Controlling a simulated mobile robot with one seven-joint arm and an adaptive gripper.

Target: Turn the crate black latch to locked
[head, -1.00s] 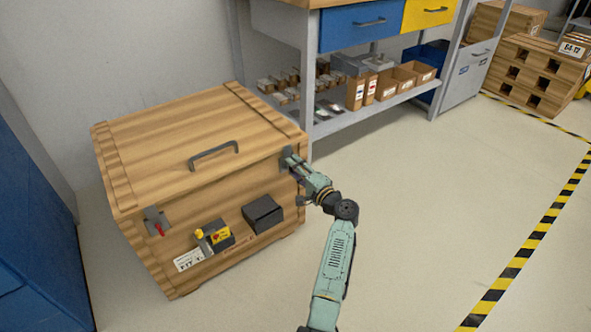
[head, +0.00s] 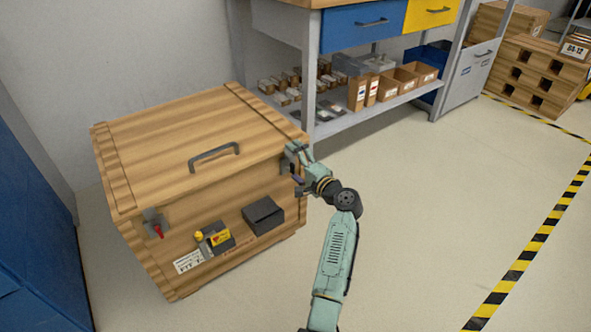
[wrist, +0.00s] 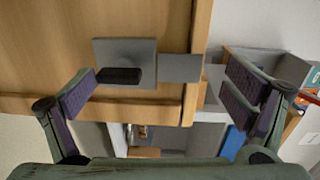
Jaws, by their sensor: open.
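The wooden crate (head: 180,140) stands on the floor at the left in the head view, lid closed, with a dark handle on top. A latch with a red lever (head: 156,228) is on its left front. The black latch (wrist: 119,76) shows in the wrist view as a dark bar on a grey plate (wrist: 125,50), lying sideways across the picture. In the head view my gripper (head: 295,172) hides most of it at the crate's right front corner. In the wrist view my gripper (wrist: 165,92) is open, its left finger close beside the black latch, with no clear contact.
A yellow-and-black device (head: 216,237) and a dark box (head: 263,215) are on the crate's front. A workbench with a lower shelf (head: 375,110) stands behind to the right. A blue cabinet (head: 35,220) is at the left. Floor to the right is clear.

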